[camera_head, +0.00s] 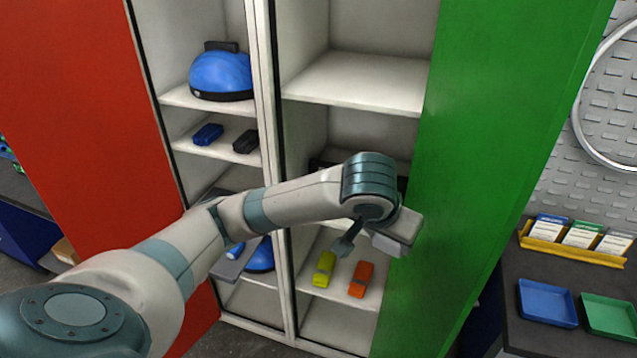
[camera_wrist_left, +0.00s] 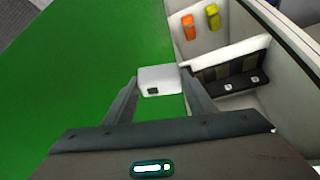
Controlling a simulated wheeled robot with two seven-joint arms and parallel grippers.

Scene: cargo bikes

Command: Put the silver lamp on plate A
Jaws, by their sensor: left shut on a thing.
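My left gripper (camera_wrist_left: 160,78) is shut on the silver lamp (camera_wrist_left: 160,86), a small pale box with a dark square on its near face, between the two fingertips. In the head view my left gripper (camera_head: 369,241) is in front of the open cabinet, beside the green door, and is partly hidden by its own wrist. I cannot make out a label for plate A. A blue tray (camera_head: 546,302) and a green tray (camera_head: 608,317) lie on the dark bench at the right. My right gripper is not in view.
The open cabinet holds a blue helmet (camera_head: 221,75), a blue lamp (camera_head: 208,134), a black lamp (camera_head: 246,142), a yellow lamp (camera_head: 324,268) and an orange lamp (camera_head: 361,279). The green door (camera_head: 490,130) stands between the cabinet and the bench (camera_head: 516,265). A yellow holder (camera_head: 570,252) with packets is behind the trays.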

